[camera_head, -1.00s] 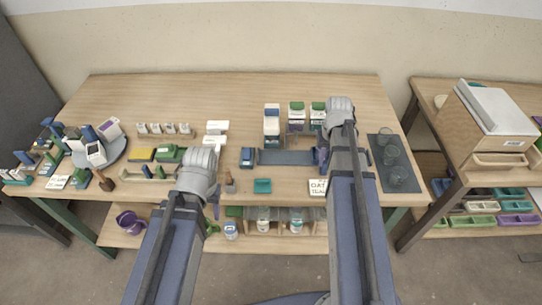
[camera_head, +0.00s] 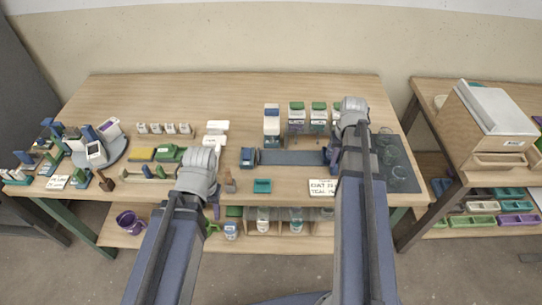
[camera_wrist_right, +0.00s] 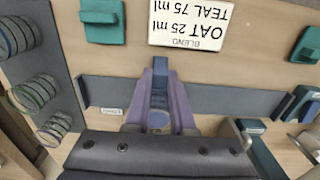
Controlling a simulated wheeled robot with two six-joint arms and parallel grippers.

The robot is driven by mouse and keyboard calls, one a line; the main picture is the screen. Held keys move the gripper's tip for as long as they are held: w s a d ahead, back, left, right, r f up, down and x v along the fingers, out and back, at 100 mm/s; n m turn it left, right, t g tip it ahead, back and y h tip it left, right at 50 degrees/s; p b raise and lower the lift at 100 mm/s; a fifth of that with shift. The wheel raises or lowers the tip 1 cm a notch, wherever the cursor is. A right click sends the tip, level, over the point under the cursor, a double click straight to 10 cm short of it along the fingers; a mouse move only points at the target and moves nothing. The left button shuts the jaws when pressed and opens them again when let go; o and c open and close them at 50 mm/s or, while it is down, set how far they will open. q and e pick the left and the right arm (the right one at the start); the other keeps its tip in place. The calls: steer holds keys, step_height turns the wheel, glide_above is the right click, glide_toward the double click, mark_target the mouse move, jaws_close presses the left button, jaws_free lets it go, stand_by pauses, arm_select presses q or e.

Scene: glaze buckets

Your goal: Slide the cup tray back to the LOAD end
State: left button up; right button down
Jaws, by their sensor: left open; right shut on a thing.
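A long dark grey slide rail (camera_head: 292,157) lies on the bench, and its bare bed also shows in the wrist view (camera_wrist_right: 235,101). My right gripper (camera_head: 333,155) is at the rail's right end. In the wrist view its purple fingers (camera_wrist_right: 160,100) are shut on a narrow blue part (camera_wrist_right: 160,76), apparently the cup tray's, with a round piece between them. The rest of the tray is hidden by the gripper. A small white label (camera_wrist_right: 112,111) sits on the rail's edge, too small to read. My left gripper (camera_head: 214,207) is open and empty near the bench's front edge.
A dark mat with glasses (camera_head: 400,178) lies right of my right gripper. A blue block (camera_head: 248,157) stands at the rail's left end. Dispensers (camera_head: 297,117) stand behind.

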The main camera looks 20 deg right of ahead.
steer(key=shift+d, duration=0.15)
steer(key=shift+s+d, duration=0.4)
steer(key=shift+d, duration=1.05)
steer(key=shift+s+d, duration=0.45)
steer(key=shift+d, duration=0.95)
steer(key=shift+s+d, duration=0.4)
steer(key=shift+d, duration=1.05)
steer(key=c, duration=0.8)
jaws_free()
steer(key=shift+c, duration=0.2)
step_height(320, 180, up, 7)
steer(key=p, duration=0.7)
